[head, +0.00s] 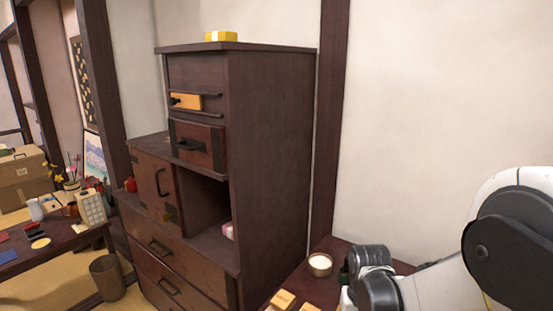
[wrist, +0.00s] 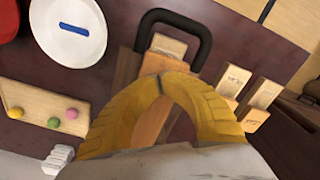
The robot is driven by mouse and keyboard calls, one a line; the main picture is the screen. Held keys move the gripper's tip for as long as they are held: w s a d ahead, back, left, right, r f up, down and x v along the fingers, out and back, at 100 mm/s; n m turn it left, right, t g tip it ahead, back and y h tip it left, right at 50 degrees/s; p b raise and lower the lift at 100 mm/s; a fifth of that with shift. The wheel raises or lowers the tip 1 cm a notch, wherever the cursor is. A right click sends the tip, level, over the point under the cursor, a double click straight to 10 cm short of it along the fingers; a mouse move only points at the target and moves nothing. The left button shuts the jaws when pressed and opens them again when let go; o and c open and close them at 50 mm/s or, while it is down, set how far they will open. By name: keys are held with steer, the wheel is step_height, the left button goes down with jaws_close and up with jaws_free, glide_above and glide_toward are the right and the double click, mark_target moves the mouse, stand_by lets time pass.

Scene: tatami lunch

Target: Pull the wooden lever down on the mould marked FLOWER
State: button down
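My gripper (wrist: 160,82) has yellow fingers whose tips meet in the wrist view, with no object visible between them. They are above a wooden device (wrist: 153,112) with a black loop handle (wrist: 176,24) and a pale block (wrist: 168,46) inside the loop. My fingers hide part of it, and I cannot tell whether they touch it. Two small wooden blocks with marked tops, a left one (wrist: 234,80) and a right one (wrist: 263,93), stand to the right. Their marks are too small to read, so I cannot tell which thing is marked FLOWER.
A wooden board (wrist: 40,104) with pink, yellow and green balls lies at left, below a white plate (wrist: 68,30) with a blue bar. In the head view, a dark cabinet (head: 270,150) stands left of my arm, and a bowl of white contents (head: 320,262) is near my arm.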

stand_by(0.3)
steer(key=shift+r+p, duration=2.6)
steer(key=shift+r, duration=0.85)
steer(key=shift+r, duration=0.2)
steer(key=s+r+n+t, duration=0.1)
steer(key=s+r+t, duration=0.6)
steer(key=s+r, duration=0.5)
step_height(320, 180, up, 3)
steer(key=shift+s+r, duration=0.15)
steer(key=shift+s, duration=0.2)
steer(key=shift+w, duration=0.1)
